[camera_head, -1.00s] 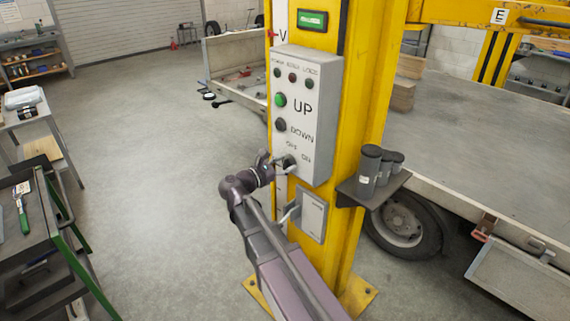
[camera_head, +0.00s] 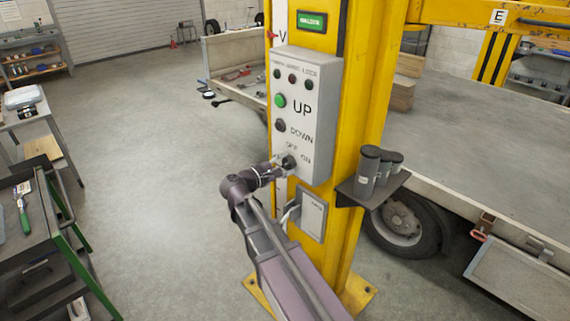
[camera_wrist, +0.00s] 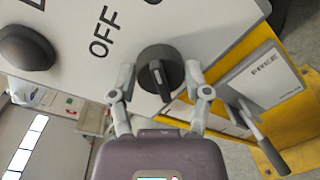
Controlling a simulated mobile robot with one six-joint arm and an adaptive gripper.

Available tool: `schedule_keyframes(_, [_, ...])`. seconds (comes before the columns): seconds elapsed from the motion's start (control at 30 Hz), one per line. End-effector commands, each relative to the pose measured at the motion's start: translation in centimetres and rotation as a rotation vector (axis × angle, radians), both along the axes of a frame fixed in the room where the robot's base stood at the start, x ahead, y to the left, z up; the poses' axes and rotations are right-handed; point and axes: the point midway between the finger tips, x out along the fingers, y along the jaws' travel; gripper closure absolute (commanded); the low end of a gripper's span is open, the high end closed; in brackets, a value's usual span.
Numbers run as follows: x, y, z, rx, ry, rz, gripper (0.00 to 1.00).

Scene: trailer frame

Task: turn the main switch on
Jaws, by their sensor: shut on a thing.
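The main switch is a dark round knob with a raised bar (camera_wrist: 158,75), low on the grey control box (camera_head: 304,75), below the DOWN button. In the wrist view the bar points down the picture, towards my gripper, and the OFF label (camera_wrist: 104,33) is to its upper left. In the head view the knob (camera_head: 290,161) sits by the OFF and ON labels, partly hidden by my gripper (camera_head: 281,163). In the wrist view my gripper's (camera_wrist: 161,90) two fingers are on either side of the knob, shut on it.
The green UP button (camera_head: 280,100) and dark DOWN button (camera_head: 280,126) are above the switch. A small panel with a lever (camera_wrist: 249,122) is close to the right finger. A shelf with dark canisters (camera_head: 369,165) juts out right of the yellow post (camera_head: 362,85).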

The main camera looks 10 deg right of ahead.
Motion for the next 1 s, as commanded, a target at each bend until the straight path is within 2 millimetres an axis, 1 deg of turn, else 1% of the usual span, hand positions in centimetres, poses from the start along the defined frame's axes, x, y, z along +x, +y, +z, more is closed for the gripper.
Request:
schedule_keyframes(0.2, [0.01, -0.07, 0.09, 0.085, -0.153, 0.001, 0.85])
schedule_keyframes(0.43, [0.02, -0.07, 0.04, 0.149, -0.260, 0.002, 0.85])
schedule_keyframes(0.63, [0.03, -0.06, 0.03, 0.172, -0.300, 0.003, 0.85])
schedule_keyframes(1.0, [0.06, -0.04, 0.04, 0.175, -0.308, 0.004, 0.85])
